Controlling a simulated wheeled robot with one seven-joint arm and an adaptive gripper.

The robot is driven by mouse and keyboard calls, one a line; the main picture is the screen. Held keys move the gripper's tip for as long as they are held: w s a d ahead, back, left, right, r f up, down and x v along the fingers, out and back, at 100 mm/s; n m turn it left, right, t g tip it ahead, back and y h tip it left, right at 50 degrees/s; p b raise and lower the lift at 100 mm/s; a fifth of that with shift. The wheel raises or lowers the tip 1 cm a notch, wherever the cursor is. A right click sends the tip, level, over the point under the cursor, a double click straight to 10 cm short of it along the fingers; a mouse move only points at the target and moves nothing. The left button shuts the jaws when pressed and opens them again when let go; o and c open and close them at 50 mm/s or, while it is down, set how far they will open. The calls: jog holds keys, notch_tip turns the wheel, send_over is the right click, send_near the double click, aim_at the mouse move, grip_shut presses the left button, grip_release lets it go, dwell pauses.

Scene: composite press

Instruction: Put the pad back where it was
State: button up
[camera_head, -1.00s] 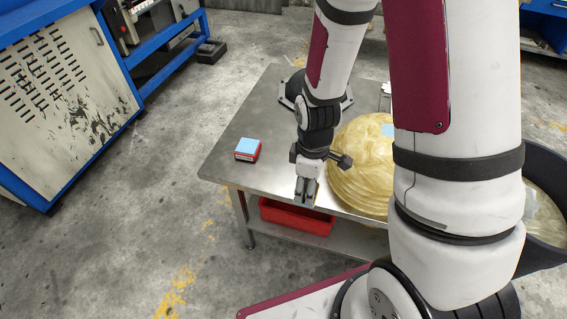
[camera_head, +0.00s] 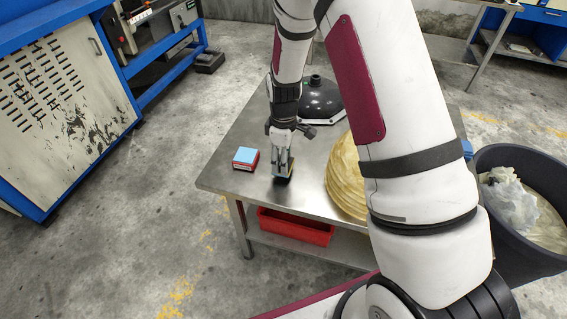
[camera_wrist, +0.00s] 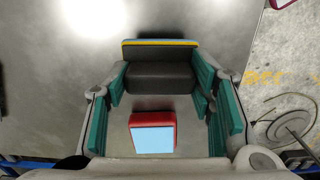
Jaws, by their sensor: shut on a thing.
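My gripper (camera_head: 284,166) is over the left front part of the metal table (camera_head: 240,125), pointing down. It is shut on a dark grey pad (camera_wrist: 160,76) with a thin yellow and blue layer along one side. In the wrist view the teal fingers (camera_wrist: 160,88) hold the pad at its two ends. In the head view the pad (camera_head: 284,175) shows small below the fingers, at or just above the tabletop; I cannot tell if it touches. A red block with a light blue top (camera_head: 245,158) lies on the table just left of the pad, apart from it.
A yellowish layered round piece (camera_head: 342,180) lies to the right, partly behind my arm. A black domed thing (camera_head: 318,98) stands behind. A red bin (camera_head: 296,227) is on the lower shelf. A dark tub (camera_head: 520,250) stands at the right. The table's left front corner is bare.

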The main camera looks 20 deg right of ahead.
jog(key=shift+f, duration=1.1)
jog(key=shift+f, duration=0.15)
jog(key=o, duration=1.2)
